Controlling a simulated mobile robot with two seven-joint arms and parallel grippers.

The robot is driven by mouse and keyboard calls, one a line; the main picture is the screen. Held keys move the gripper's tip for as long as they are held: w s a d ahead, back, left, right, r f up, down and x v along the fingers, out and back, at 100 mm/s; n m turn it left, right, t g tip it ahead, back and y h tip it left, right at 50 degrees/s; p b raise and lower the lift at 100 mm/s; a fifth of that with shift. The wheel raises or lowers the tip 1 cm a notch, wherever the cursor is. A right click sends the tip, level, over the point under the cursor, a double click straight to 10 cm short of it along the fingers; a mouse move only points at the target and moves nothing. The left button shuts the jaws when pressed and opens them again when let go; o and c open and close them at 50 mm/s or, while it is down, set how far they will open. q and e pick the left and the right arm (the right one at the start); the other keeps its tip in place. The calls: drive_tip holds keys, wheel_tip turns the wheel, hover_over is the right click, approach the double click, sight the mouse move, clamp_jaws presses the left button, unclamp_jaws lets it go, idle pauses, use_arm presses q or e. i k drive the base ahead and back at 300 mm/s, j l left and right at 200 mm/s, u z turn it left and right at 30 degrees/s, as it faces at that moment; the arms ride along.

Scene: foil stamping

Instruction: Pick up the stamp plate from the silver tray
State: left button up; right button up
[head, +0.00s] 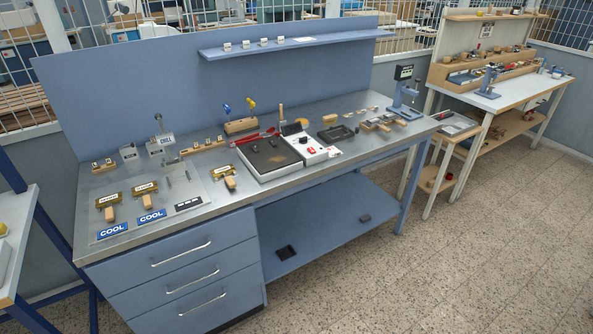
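Neither of my grippers shows in the head view. Brass stamp pieces with wooden handles lie on the left of the steel bench: one at the far left (108,201), one beside it (145,188) and one further right (222,171). The left two lie on a flat light-grey plate (187,192) that bears blue COOL labels (152,216). No tray is clearly silver; a shallow grey tray-like item (455,128) lies on a small side table to the right. I cannot tell which item is the stamp plate.
A black-topped heater (268,158) with a white control box (315,148) stands mid-bench. Drawers (185,268) are below left. The tiled floor (440,260) in front is clear.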

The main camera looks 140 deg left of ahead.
sight(224, 170)
drive_tip(key=u, duration=5.05)
drive_tip(key=i+j, duration=0.05)
drive_tip(key=j, duration=0.05)
